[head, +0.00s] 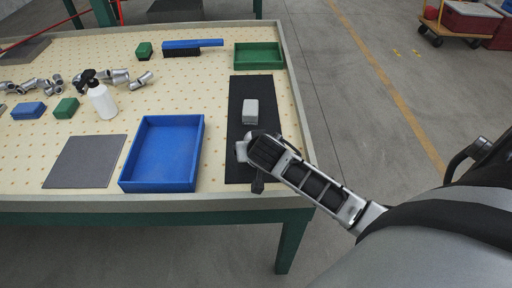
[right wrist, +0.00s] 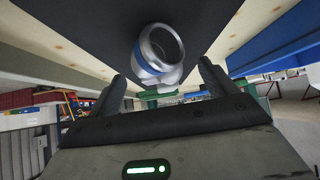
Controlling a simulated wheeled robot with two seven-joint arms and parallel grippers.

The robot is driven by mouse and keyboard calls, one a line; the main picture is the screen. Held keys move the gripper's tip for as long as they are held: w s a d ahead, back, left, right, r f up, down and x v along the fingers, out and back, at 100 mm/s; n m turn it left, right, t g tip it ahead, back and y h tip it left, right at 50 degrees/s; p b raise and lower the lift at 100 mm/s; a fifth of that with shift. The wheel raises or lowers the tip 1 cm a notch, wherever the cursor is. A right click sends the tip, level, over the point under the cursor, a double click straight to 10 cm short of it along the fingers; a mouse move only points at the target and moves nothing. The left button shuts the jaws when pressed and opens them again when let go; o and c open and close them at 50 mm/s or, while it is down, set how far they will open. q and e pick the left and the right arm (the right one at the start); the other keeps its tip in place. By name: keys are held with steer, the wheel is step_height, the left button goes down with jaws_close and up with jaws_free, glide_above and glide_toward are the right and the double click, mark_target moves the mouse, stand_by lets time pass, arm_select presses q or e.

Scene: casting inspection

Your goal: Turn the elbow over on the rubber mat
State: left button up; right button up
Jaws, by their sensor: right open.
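The black rubber mat (head: 237,95) lies along the right side of the pegboard table. The elbow (head: 242,150) is a silver pipe piece on the mat, mostly hidden behind my right gripper (head: 254,154) in the head view. In the right wrist view the elbow (right wrist: 162,48) shows a round open end with a blue band, facing the camera. My right gripper's two fingers (right wrist: 161,74) are spread apart, with the elbow just beyond and between them; I cannot tell whether they touch it. My left gripper is not in view.
A light grey block (head: 250,112) stands on the mat beyond the gripper. A blue tray (head: 158,186) is left of the mat, and a green tray (head: 258,67) is behind it. A spray bottle (head: 102,101) and several metal fittings (head: 120,76) stand farther left.

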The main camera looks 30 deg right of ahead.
steer(key=shift+x, duration=1.35)
steer(key=shift+r, duration=0.1)
steer(key=c, duration=1.4)
steer(key=shift+w+r, duration=0.1)
steer(key=shift+r, duration=0.05)
steer(key=shift+r, duration=0.25)
step_height(320, 180, up, 3)
steer(key=shift+f, duration=0.2)
steer(key=s+a+r, duration=0.6)
steer(key=a, duration=0.1)
steer(key=s+a+r, duration=0.3)
steer(key=shift+s+a+r, duration=0.1)
steer(key=shift+a+r, duration=0.2)
